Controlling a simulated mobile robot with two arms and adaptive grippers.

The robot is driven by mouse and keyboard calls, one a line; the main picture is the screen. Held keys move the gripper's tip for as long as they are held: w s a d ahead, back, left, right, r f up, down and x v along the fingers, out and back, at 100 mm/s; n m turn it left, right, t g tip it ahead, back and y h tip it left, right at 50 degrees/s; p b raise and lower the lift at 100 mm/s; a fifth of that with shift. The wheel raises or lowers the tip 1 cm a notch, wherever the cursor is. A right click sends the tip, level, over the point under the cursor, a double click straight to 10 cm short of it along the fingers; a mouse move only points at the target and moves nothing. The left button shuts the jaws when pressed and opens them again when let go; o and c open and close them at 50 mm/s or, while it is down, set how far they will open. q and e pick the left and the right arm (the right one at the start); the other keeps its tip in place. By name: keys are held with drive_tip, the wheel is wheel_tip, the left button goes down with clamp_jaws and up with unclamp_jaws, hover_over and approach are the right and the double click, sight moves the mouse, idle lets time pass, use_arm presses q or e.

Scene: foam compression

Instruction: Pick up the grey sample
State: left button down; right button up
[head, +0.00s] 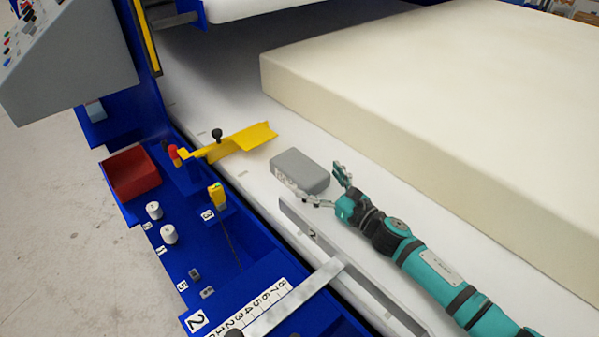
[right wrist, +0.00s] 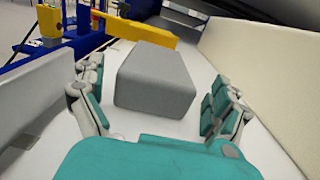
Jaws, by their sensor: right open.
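The grey sample (head: 302,170) is a small rounded block lying on the white bed in the head view. In the right wrist view the sample (right wrist: 155,80) lies straight ahead, between the two fingers. My right gripper (head: 326,184) is open, with its fingers spread at the near right end of the sample. In the right wrist view my right gripper (right wrist: 158,108) shows a gap on both sides of the block, and I see no finger clearly touching it. My left gripper is not in view.
A large cream foam block (head: 440,110) stands to the right on the bed. A yellow bracket (head: 240,145) lies beyond the sample. A metal rail (head: 345,262) runs along the near edge. The blue frame holds a red tray (head: 131,173) and white cylinders (head: 169,234).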

drive_tip(key=shift+x, duration=1.05)
drive_tip(key=c, duration=0.9)
drive_tip(key=shift+o, duration=0.2)
